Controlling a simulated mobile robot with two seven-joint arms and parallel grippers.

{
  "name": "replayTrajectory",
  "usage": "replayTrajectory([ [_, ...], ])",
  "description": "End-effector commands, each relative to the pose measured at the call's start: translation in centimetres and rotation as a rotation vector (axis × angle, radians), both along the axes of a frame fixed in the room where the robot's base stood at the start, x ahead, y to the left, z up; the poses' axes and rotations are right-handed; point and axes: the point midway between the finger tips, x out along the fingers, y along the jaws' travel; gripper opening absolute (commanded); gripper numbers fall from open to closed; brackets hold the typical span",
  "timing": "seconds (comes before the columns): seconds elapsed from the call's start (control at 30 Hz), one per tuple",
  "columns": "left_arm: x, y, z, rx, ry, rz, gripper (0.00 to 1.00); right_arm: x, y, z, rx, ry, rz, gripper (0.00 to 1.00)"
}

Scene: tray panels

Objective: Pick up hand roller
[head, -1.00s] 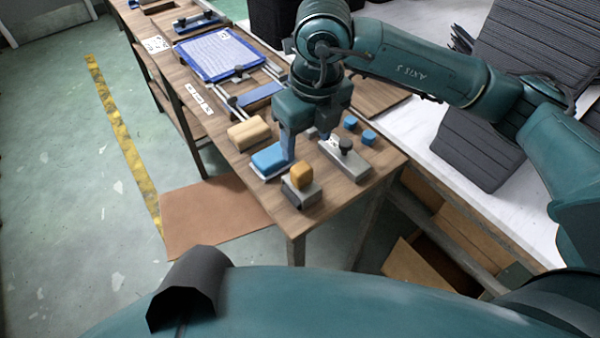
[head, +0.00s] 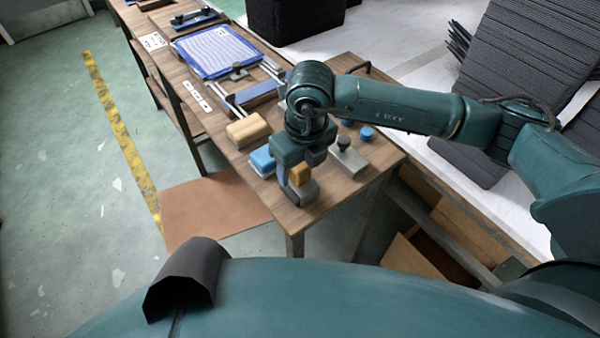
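A grey block with an orange top (head: 300,174) stands near the front corner of the wooden table; it may be the hand roller, but I cannot tell for sure. My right gripper (head: 298,178) is lowered over it from above. One dark finger reaches down along its left side. The other finger is mostly hidden, so I cannot tell whether the fingers are closed on it. It appears to rest on the table. My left gripper is not in view.
A blue block (head: 262,161) and a tan block (head: 244,130) lie close on the left. A grey block with a black knob (head: 349,160) and a blue cylinder (head: 366,132) are on the right. A blue-framed panel (head: 216,52) lies farther back. The table (head: 340,190) ends just in front.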

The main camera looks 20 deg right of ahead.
Motion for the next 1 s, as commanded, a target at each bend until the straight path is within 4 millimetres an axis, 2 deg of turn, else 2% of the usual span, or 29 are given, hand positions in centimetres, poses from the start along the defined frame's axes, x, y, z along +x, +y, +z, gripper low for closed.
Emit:
replayTrajectory([
  [0.07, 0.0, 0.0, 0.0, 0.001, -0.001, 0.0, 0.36, 0.0, 0.0, 0.0, 0.0, 0.0, 0.0, 0.53],
  [0.67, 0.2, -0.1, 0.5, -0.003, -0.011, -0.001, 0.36, 0.0, 0.0, 0.1, 0.0, -0.001, 0.0, 0.04],
  [0.87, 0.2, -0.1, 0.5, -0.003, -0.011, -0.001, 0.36, 0.0, 0.0, 0.2, 0.001, -0.002, 0.0, 0.04],
  [1.0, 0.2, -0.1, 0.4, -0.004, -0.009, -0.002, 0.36, 0.1, 0.1, 1.2, 0.003, -0.004, 0.0, 0.04],
])
